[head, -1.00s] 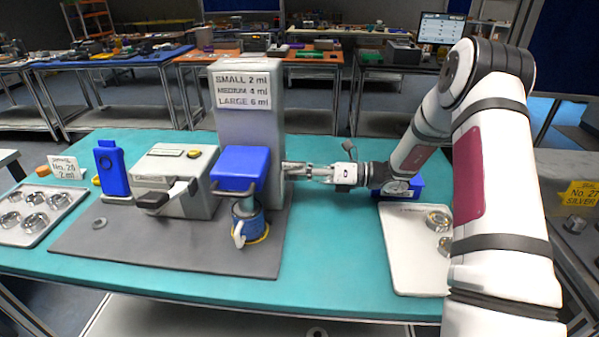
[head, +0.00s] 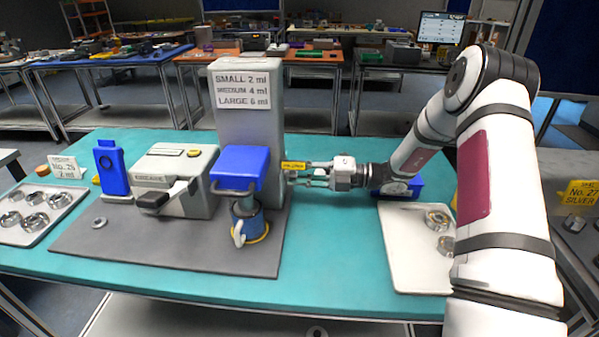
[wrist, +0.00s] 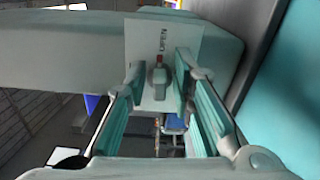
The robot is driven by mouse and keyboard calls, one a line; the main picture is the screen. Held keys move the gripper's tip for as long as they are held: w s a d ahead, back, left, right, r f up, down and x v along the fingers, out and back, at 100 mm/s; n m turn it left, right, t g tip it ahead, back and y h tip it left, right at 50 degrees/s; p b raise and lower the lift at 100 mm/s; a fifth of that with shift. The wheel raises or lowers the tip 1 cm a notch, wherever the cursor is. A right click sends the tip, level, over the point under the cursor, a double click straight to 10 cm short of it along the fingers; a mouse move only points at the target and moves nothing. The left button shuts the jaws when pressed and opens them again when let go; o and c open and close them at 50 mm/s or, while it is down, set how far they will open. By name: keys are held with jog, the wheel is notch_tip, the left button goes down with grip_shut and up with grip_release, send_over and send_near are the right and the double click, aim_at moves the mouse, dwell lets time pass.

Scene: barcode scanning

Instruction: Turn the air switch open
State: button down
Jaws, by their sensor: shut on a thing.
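The air switch is a grey knob (wrist: 159,82) with a red mark above it, on a white plate (wrist: 190,38) on the side of the tall grey stand (head: 246,128). My gripper (head: 296,176) reaches in from the right at the stand's right side. In the wrist view my gripper (wrist: 160,80) has one pale teal-padded finger on each side of the knob, and it is shut on it. The exact contact is hard to see.
A blue-topped dispenser head (head: 240,166) with a blue cup (head: 250,226) below stands left of my gripper. A grey box with a lever (head: 172,182) is further left. A white tray (head: 408,262) lies right; the teal tabletop (head: 330,250) between is clear.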

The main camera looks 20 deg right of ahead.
jog(key=shift+m, duration=0.7)
jog(key=c, duration=1.7)
grip_release()
jog(key=shift+d, duration=0.1)
jog(key=v, duration=1.2)
jog(key=shift+f, duration=0.1)
